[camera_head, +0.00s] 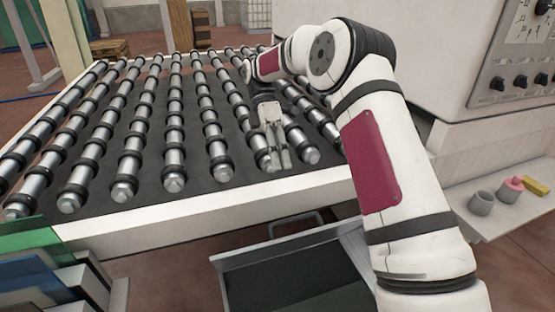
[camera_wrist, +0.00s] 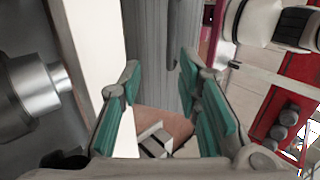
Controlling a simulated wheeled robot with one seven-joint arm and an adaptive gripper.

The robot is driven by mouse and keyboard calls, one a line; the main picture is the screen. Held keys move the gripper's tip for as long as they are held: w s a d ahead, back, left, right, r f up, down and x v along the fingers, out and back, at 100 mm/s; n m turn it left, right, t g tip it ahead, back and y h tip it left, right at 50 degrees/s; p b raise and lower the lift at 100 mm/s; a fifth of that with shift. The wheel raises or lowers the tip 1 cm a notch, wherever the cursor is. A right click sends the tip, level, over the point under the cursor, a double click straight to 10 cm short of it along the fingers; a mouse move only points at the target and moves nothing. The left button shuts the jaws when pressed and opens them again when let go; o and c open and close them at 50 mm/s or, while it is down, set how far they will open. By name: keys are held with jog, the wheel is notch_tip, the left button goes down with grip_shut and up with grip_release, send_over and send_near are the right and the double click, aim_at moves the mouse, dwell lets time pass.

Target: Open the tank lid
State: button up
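A grey tank (camera_head: 262,252) stands below the front edge of the roller table, at the bottom of the head view. Its inside looks dark green, and my arm covers its right part. A thin grey loop handle (camera_head: 297,217) shows just behind its far rim. I cannot tell a separate lid from the tank walls. My gripper (camera_head: 278,163) points down over the front ends of the rollers, above and behind the handle. In the wrist view my gripper (camera_wrist: 158,66) has its teal pads apart with nothing held between them. A grey streaked surface (camera_wrist: 152,35) lies beyond the fingertips.
The roller table (camera_head: 180,217) with several metal rollers fills the left and middle. A white machine with knobs (camera_head: 520,80) stands at the right. A grey cup (camera_head: 481,203), a pink item (camera_head: 511,190) and a yellow block (camera_head: 536,186) sit on its ledge. Glass sheets (camera_head: 30,240) stand lower left.

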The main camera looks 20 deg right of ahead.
jog(key=shift+r, duration=0.1)
jog(key=c, duration=0.6)
jog(key=s+a+n+t+p, duration=0.1)
jog(key=s+n+p, duration=0.1)
jog(key=s+p, duration=0.1)
jog(key=s+a+n+t+p, duration=0.1)
jog(key=s+a+n+p, duration=0.1)
jog(key=s+n+p, duration=0.1)
jog(key=s+a+n+t+h+p, duration=0.1)
jog(key=s+n+p, duration=0.2)
jog(key=shift+a+r, duration=0.15)
jog(key=shift+r, duration=0.05)
grip_shut()
jog(key=n+t+y+p, duration=0.1)
jog(key=n+t+p, duration=0.2)
jog(key=n+p, duration=0.55)
send_near(288, 237)
jog(key=s+a+n+b, duration=0.1)
jog(key=s+a+b, duration=0.1)
jog(key=s+a, duration=0.5)
jog(key=w+p+x, duration=0.1)
jog(key=x, duration=0.9)
jog(key=shift+w+a+r+n+p, duration=0.15)
jog(key=shift+w+r+p, duration=0.15)
jog(key=shift+w, duration=0.5)
jog(key=shift+w+r+n+p, duration=0.15)
jog(key=shift+w+r, duration=0.25)
jog(key=shift+w, duration=0.4)
